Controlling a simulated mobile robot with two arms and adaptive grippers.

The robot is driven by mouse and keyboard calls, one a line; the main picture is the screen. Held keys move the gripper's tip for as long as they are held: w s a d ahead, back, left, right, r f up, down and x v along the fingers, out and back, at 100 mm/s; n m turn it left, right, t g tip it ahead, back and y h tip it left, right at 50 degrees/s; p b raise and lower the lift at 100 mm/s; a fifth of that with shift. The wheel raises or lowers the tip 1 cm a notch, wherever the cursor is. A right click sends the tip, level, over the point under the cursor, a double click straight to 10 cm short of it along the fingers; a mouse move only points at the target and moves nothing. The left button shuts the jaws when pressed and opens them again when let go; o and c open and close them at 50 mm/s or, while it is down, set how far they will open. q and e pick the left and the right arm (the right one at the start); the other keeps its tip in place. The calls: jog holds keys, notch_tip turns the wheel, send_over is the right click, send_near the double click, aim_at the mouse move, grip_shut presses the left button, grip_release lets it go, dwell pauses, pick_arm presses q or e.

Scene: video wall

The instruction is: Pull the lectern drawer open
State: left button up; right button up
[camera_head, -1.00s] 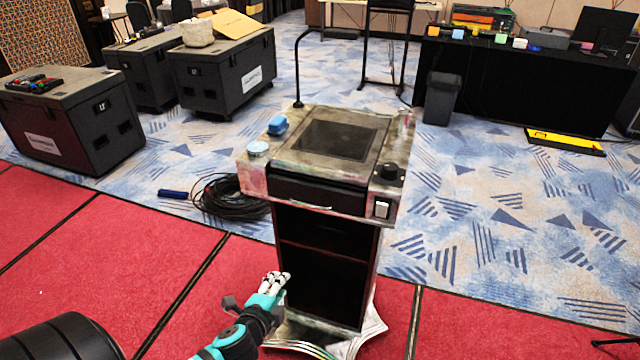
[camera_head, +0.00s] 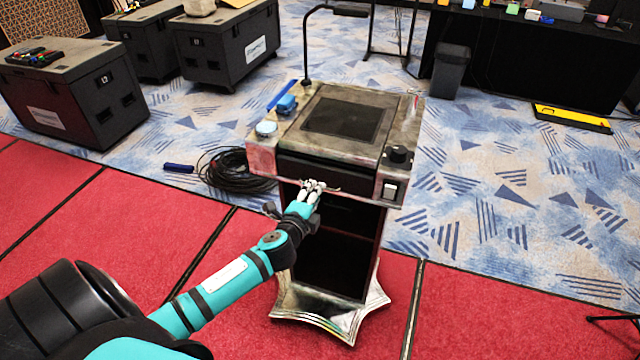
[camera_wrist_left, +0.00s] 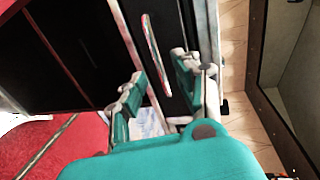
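The lectern (camera_head: 404,120) stands on a star-shaped base. Its dark drawer front (camera_head: 350,179) sits under the top and looks closed. My left gripper (camera_head: 313,185) is at the front of the drawer, over the handle area, and hides most of the handle. In the left wrist view my left gripper (camera_wrist_left: 158,92) is open, its two fingers apart. The drawer handle (camera_wrist_left: 155,50), a pale curved bar, lies ahead between the fingers; I cannot tell whether they touch it. My right gripper is not in view.
A cable coil (camera_head: 225,172) lies on the floor to the left.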

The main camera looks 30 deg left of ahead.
pick_arm(q)
jog(key=shift+x, duration=2.25)
jog(key=shift+c, duration=0.2)
grip_shut()
